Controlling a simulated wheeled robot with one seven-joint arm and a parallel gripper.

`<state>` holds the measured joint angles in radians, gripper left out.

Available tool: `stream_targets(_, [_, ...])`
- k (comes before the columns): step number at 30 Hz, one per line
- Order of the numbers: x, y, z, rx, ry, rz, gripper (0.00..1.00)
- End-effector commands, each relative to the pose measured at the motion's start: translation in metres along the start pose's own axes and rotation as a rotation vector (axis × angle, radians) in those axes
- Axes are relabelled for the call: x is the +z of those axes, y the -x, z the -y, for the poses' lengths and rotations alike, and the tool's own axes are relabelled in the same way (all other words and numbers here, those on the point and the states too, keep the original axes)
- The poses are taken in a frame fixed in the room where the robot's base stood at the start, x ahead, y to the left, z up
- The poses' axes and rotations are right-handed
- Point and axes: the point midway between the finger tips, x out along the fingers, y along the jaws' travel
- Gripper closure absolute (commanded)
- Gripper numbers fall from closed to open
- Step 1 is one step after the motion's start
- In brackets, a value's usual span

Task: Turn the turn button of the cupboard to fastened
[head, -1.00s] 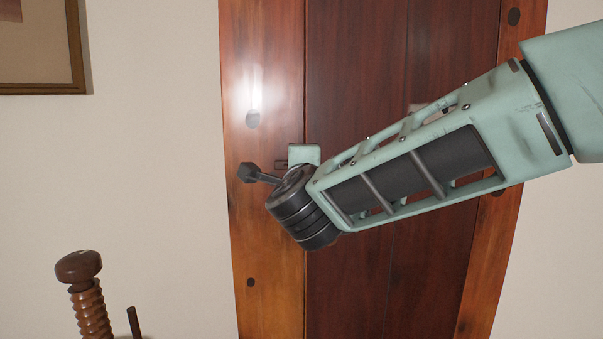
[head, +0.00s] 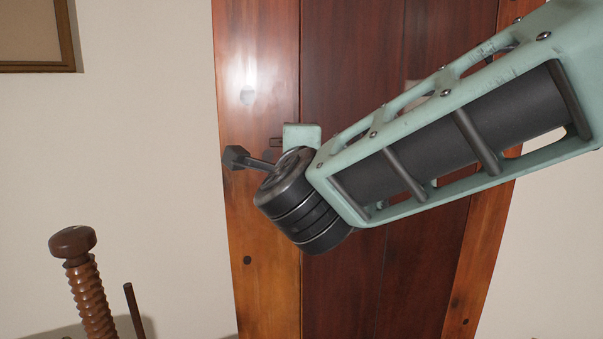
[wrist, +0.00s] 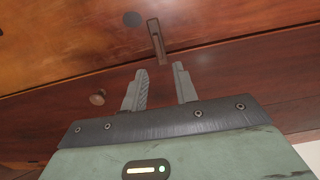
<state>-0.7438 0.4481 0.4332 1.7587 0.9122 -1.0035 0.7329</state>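The cupboard shows its lighter wooden frame (head: 255,220) and dark red-brown door (head: 345,280) in the head view. The turn button (wrist: 157,40) is a small dark bar on the frame in the wrist view. It lies roughly crosswise to the seam, its near end close to the door edge; I cannot tell whether it overlaps the door. It also shows small in the head view (head: 276,142). My gripper (wrist: 162,83) is open and empty, its fingertips just short of the button's near end, not visibly touching. In the head view my wrist hides the fingers.
A small round knob (wrist: 97,98) sits on the door, left of my fingers in the wrist view. In the head view, a turned wooden post (head: 90,290) and a thin rod (head: 134,312) stand at lower left. A picture frame (head: 66,40) hangs at upper left.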

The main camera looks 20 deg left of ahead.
Motion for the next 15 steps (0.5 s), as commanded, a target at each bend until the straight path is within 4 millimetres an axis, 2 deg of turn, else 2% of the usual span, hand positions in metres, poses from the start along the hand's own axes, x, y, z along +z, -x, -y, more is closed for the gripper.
stream_targets(3, [0.0,0.03,-0.001,-0.001,0.002,0.001,0.71])
stream_targets(9, [0.0,0.074,-0.001,-0.001,-0.001,0.001,0.71])
stream_targets(15, [0.0,0.102,0.0,0.0,-0.001,0.001,0.71])
